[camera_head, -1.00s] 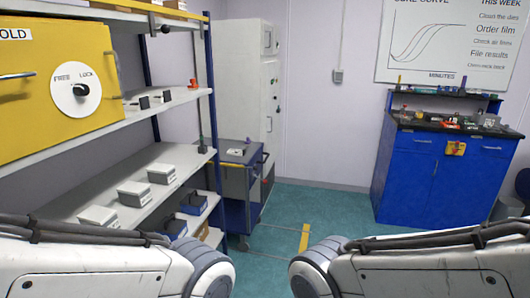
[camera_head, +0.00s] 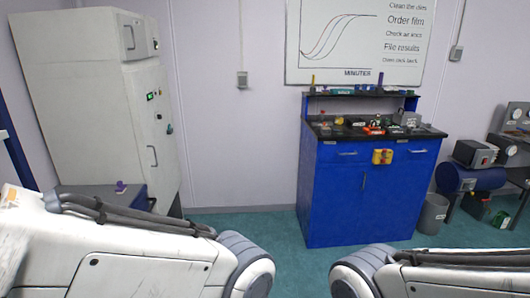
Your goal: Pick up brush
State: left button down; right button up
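I cannot make out a brush among the small items in view. Several small coloured items lie on the dark top of the blue cabinet (camera_head: 345,205), too small to tell apart. A red item (camera_head: 374,130) lies near the front of that top. My two white arms reach in at the bottom left and bottom right. Both grippers are outside the picture, so what they hold does not show.
A tall white cabinet (camera_head: 105,120) stands at the left wall, with a cart (camera_head: 100,197) in front. A grey bin (camera_head: 433,213) stands right of the blue cabinet, beside a bench with machines (camera_head: 474,153). Green floor (camera_head: 300,262) is clear before the blue cabinet.

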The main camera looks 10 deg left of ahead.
aim_at(121, 188)
jog(key=z, duration=0.05)
jog(key=i, duration=1.95)
jog(key=u, duration=0.5)
jog(key=i, duration=1)
jog(key=u, duration=1.9)
jog(key=i, duration=1)
jog(key=u, duration=0.8)
